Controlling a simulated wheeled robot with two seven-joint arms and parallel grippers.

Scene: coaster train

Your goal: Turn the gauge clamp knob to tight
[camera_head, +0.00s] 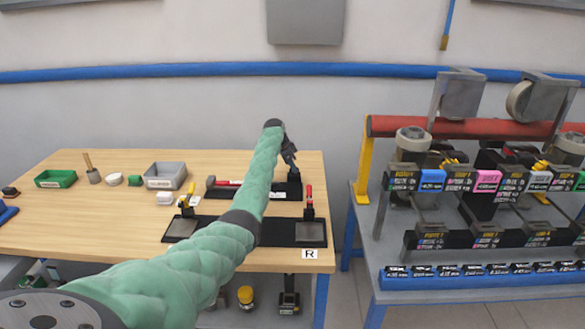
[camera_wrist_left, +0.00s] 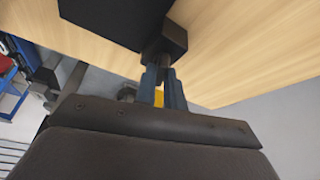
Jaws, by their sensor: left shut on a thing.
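The black gauge fixture (camera_head: 294,189) stands at the back right of the wooden table, with a red bar (camera_head: 228,183) lying along its base. My left gripper (camera_head: 290,157) comes down from above at the fixture's upright block. In the left wrist view its two fingers (camera_wrist_left: 163,82) are closed against the black block (camera_wrist_left: 125,20), shut on the gauge clamp knob. The knob itself is mostly hidden by the fingers and the block. A small yellow patch (camera_wrist_left: 159,98) shows between the fingers. The knob's setting cannot be read. My right gripper is not in view.
A black base plate (camera_head: 273,229) with two toggle clamps, one yellow-handled (camera_head: 187,205) and one red-handled (camera_head: 309,201), lies in front. A grey bin (camera_head: 166,176) and a green tray (camera_head: 56,178) are to the left. A crowded rack (camera_head: 480,240) stands right, across a gap.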

